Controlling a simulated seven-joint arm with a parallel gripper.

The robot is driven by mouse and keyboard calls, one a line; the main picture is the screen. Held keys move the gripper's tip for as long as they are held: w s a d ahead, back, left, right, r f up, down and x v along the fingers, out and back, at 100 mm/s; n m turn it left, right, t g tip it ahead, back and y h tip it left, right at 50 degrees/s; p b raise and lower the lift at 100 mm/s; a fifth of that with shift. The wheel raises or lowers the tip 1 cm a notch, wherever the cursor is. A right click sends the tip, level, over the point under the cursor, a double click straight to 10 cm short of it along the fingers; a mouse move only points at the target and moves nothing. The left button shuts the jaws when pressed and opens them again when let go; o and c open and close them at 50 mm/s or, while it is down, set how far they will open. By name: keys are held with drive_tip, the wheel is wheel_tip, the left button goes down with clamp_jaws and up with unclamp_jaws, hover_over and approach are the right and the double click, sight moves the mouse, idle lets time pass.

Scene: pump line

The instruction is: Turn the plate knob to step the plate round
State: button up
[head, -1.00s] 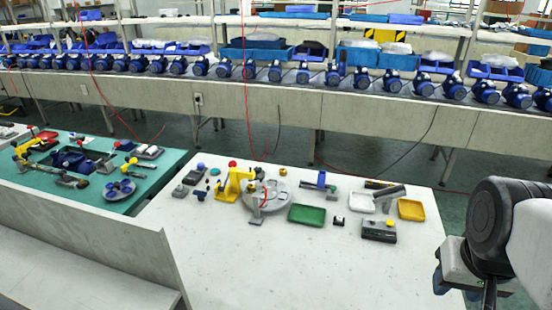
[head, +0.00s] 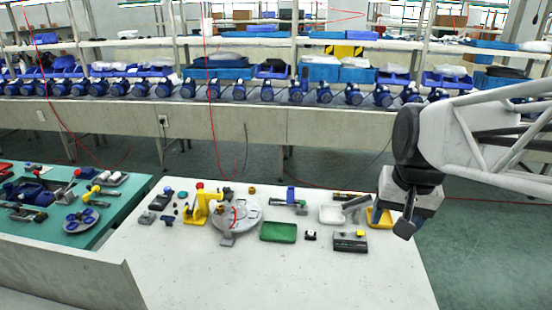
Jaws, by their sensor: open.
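The round grey plate (head: 247,210) lies on the white table, left of its middle, with a red mark on its top. A small grey bracket (head: 228,239) stands at the plate's front edge. I cannot tell which part is the plate knob; it is too small to make out. My gripper (head: 391,222) is open and empty, held above the table's right side, far to the right of the plate. It hides part of the yellow tray.
A green tray (head: 278,232) lies right of the plate. Farther right are a white tray (head: 331,215), a grey block with a yellow button (head: 350,242) and the yellow tray (head: 385,221). Small parts lie left of the press. The table's front is clear.

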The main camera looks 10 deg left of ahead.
drive_tip(key=w+a+f+m+g+y, duration=0.1)
drive_tip(key=w+a, duration=0.6)
drive_tip(key=w, duration=0.5)
drive_tip(key=w+a+f+m+g, duration=0.1)
drive_tip(key=w+a+m, duration=0.1)
drive_tip(key=w+a, duration=0.7)
drive_tip(key=w+a+f+m+y, duration=0.1)
drive_tip(key=w+a, duration=0.4)
drive_tip(key=w, duration=0.9)
drive_tip(key=m+g, duration=0.3)
approach(227, 188)
drive_tip(key=f, duration=0.1)
drive_tip(key=shift+s+f+y, duration=0.25)
drive_tip(key=shift+s+y, duration=0.05)
drive_tip(key=shift+f, duration=0.1)
drive_tip(key=shift+x, duration=3.85)
drive_tip(key=shift+s, duration=0.1)
